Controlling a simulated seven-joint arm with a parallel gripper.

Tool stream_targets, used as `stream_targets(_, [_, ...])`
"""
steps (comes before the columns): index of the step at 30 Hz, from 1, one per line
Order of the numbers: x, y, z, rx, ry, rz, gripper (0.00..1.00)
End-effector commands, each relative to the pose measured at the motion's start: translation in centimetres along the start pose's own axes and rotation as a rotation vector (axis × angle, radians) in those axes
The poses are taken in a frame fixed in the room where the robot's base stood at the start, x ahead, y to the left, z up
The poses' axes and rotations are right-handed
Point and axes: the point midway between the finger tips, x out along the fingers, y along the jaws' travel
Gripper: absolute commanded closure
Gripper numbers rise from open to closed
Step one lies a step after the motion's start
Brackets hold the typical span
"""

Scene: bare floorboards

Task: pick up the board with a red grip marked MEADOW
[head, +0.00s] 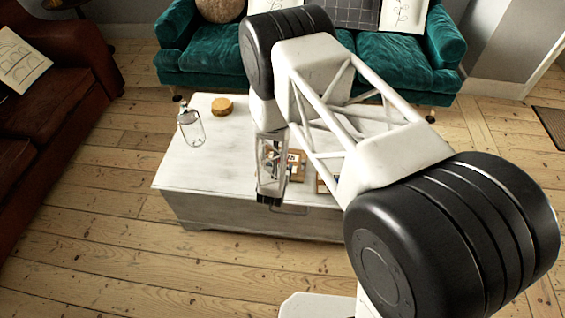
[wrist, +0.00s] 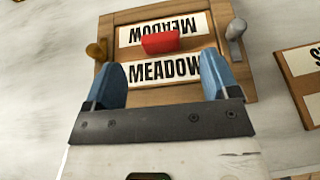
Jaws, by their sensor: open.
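The MEADOW board (wrist: 187,93) is a wooden board with two white MEADOW labels, one of them upside down in the wrist view. A red grip (wrist: 160,42) stands at its middle, between the labels. My gripper (wrist: 161,72) is open, its two blue fingers spread over the near part of the board. The red grip lies just beyond the fingertips, roughly centred between them, with nothing held. In the head view my gripper (head: 268,199) hangs over the white chest, and a labelled board (head: 297,166) shows partly behind it.
A second labelled board (wrist: 308,85) lies to the right, cut off by the frame. The white chest (head: 235,165) also carries a glass bottle (head: 192,128) and a round tan object (head: 222,106) at left. A green sofa (head: 200,60) stands behind it.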

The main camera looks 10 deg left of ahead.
Motion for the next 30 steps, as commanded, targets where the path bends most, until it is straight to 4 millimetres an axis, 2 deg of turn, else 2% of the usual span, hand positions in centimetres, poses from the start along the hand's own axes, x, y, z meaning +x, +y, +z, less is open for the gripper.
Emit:
stream_targets(15, [4.6, 0.0, 0.1, 0.001, 0.0, -0.001, 0.19])
stream_targets(30, [5.0, 0.0, 0.1, 0.0, 0.0, 0.0, 0.19])
